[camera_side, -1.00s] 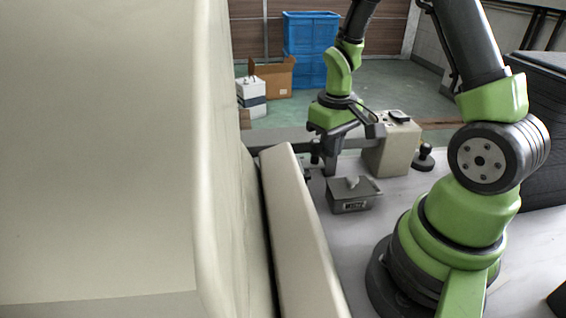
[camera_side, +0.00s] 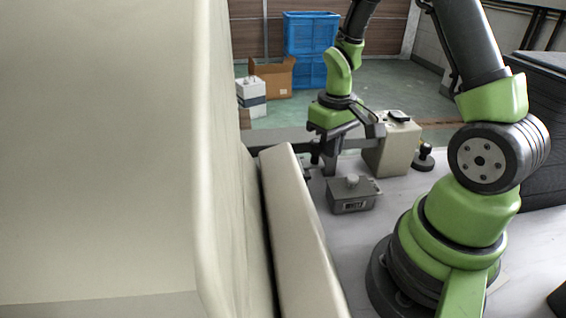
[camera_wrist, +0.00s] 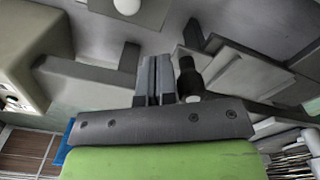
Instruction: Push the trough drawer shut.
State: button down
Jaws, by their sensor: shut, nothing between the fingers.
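My gripper (camera_side: 330,172) points down at the middle of the side view, its fingers together and empty. In the wrist view its closed fingers (camera_wrist: 154,70) show at the centre, close to a grey bar and several flat grey panels (camera_wrist: 245,66). I cannot tell for sure which part is the trough drawer or how far it stands open. The cream panels at left in the side view hide part of the area by the fingers. Whether the fingers touch anything is unclear.
A grey box with a pale knob (camera_side: 350,203) stands in front of the gripper. A cream box (camera_side: 392,152) and a black knob (camera_side: 424,158) stand to its right. A large cream panel (camera_side: 100,150) and a cream slab (camera_side: 296,240) fill the left foreground. A dark cylinder (camera_wrist: 188,76) is beside the fingers.

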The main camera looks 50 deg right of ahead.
jog(key=shift+w+a, duration=3.95)
jog(key=shift+s+d, duration=0.4)
jog(key=shift+d, duration=0.05)
jog(key=shift+r, duration=3.5)
